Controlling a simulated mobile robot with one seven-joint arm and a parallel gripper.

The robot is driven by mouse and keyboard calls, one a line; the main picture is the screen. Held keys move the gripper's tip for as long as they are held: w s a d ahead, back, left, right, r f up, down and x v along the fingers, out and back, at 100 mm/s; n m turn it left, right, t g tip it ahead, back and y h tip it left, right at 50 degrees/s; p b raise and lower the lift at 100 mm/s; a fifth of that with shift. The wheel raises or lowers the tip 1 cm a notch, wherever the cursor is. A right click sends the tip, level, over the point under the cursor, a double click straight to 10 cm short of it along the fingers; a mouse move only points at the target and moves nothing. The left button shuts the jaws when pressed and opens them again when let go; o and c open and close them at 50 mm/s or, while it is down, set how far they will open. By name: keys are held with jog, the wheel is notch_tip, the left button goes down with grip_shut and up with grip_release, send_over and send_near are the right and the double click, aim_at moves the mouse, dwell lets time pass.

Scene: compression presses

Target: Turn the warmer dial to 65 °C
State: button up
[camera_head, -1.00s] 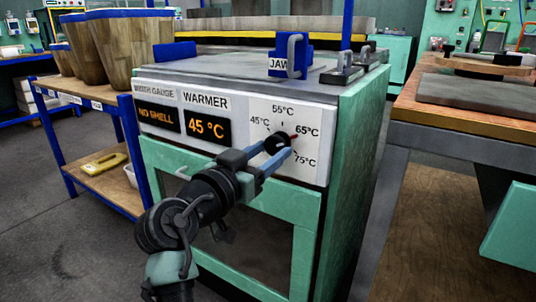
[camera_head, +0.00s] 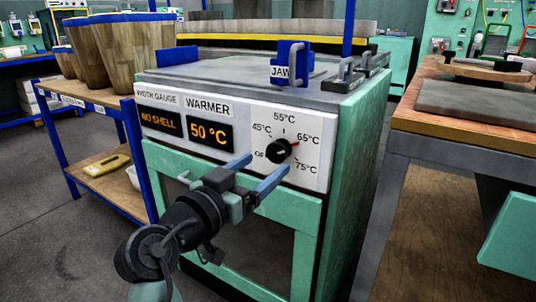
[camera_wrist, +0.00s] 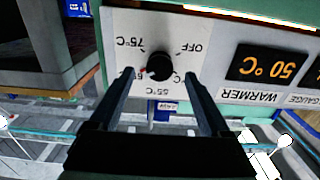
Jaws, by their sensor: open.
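The warmer dial (camera_head: 278,151) is a round black knob on the white front panel of the green machine. Its red mark points up and right, toward the 65 °C label (camera_head: 307,138). The orange display (camera_head: 208,133) under the WARMER label reads 50 °C. My gripper (camera_head: 265,167) is open and empty, in front of the panel and just below the dial, apart from it. In the wrist view, the dial (camera_wrist: 159,66) appears upside down between the two spread fingers (camera_wrist: 159,76), and one finger hides part of the scale.
A second display (camera_head: 160,120) reads NO SHELL. A blue block (camera_head: 291,62) marked JAW stands on the machine top. A blue-framed shelf (camera_head: 100,175) stands left, a wooden-topped bench (camera_head: 455,115) right. The floor in front is clear.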

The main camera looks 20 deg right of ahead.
jog(key=p+v, duration=0.3)
jog(key=v, duration=0.6)
jog(key=shift+s+a, duration=0.2)
jog(key=shift+a, duration=0.05)
jog(key=shift+r, duration=0.1)
